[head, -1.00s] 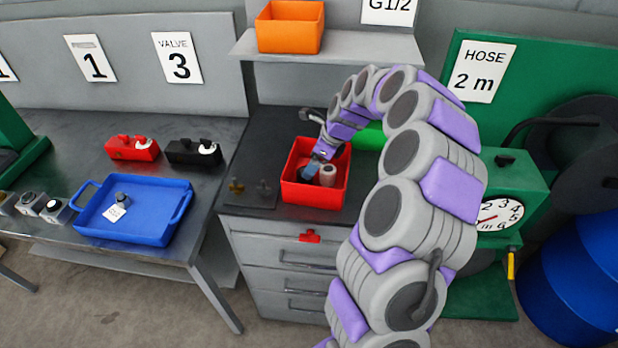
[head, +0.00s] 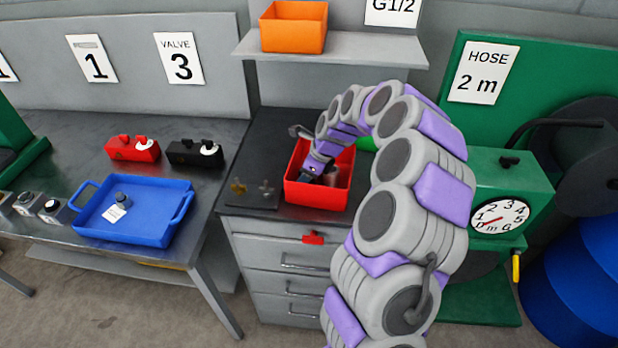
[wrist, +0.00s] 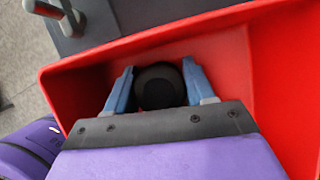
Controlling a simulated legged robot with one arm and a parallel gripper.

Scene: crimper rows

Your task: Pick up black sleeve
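The black sleeve (wrist: 158,86) is a round dark piece inside the red bin (wrist: 85,95), seen end-on in the wrist view. My gripper (wrist: 159,78) is down in the bin with one blue finger on each side of the sleeve. The fingers look spread, with at most a thin gap to it; contact is hard to tell. In the head view the red bin (head: 318,196) stands on the drawer cabinet, and my arm hides much of its inside. A brownish round piece (head: 331,177) shows beside my gripper there; I cannot tell if it is the sleeve.
A dark plate with two small fittings (head: 254,192) lies left of the bin. An orange bin (head: 293,28) sits on the shelf (head: 345,48) above. A blue tray (head: 150,232) is on the left table. A green hose station (head: 498,170) stands at right.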

